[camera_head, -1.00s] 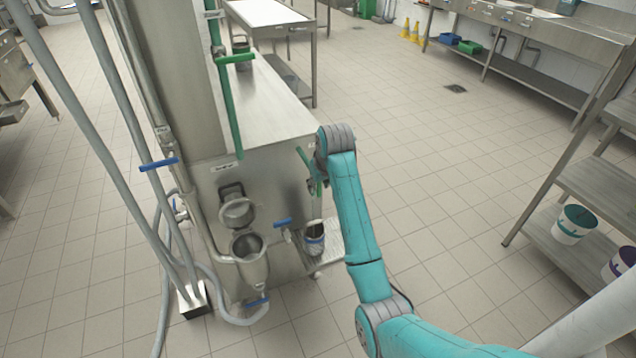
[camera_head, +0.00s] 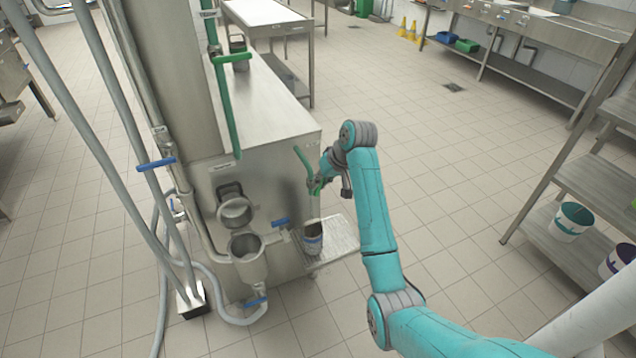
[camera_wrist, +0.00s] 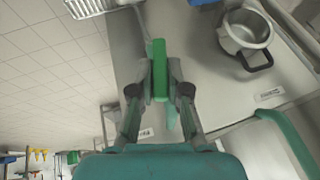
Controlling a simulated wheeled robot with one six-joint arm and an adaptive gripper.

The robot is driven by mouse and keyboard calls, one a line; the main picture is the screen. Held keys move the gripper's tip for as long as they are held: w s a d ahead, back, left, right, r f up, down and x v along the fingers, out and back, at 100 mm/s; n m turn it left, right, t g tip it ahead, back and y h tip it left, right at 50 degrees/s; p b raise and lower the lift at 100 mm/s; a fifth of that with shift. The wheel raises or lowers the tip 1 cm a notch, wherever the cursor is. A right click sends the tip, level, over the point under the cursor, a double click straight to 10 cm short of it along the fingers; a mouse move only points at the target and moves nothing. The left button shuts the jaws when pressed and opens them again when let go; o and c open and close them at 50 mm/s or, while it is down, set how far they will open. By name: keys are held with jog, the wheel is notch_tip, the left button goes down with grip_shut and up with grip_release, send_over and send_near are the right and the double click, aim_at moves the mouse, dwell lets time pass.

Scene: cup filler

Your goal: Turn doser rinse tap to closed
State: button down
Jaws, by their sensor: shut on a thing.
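A green tap handle (camera_wrist: 159,70) stands between the fingers of my gripper (camera_wrist: 158,84) in the wrist view. The fingers are shut on it from both sides. In the head view my gripper (camera_head: 316,184) is at the right part of the steel machine's front, above a small metal cup (camera_head: 313,240). A green bar (camera_head: 303,158) slants up to the left from the gripper there. The fingers hide part of the tap, and its label cannot be read, so I cannot tell its setting.
The steel cabinet (camera_head: 270,110) is close on the left. The cup stands on a ribbed drip tray (camera_head: 341,236). A blue-handled tap (camera_head: 281,222) and a steel funnel (camera_head: 247,262) are left of it. A shelf rack (camera_head: 583,180) stands right; floor between is clear.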

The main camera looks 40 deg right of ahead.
jog(key=shift+s+d+f+m+t+y, duration=0.15)
jog(key=shift+d+f+m+t+y, duration=0.65)
jog(key=shift+y, duration=1.25)
jog(key=shift+s+d+f+m+t+y, duration=0.1)
jog(key=shift+f+m+t+y, duration=0.35)
jog(key=shift+t+y, duration=1.15)
jog(key=shift+s+d+f+m+t+y, duration=0.15)
jog(key=shift+d+f+m+t+y, duration=0.4)
jog(key=shift+y, duration=1.9)
jog(key=shift+a+f, duration=0.1)
jog(key=shift+a, duration=0.05)
jog(key=c, duration=1.2)
grip_release()
jog(key=shift+o, duration=0.3)
jog(key=v, duration=1.2)
jog(key=shift+f+y, duration=0.25)
jog(key=shift+y, duration=0.05)
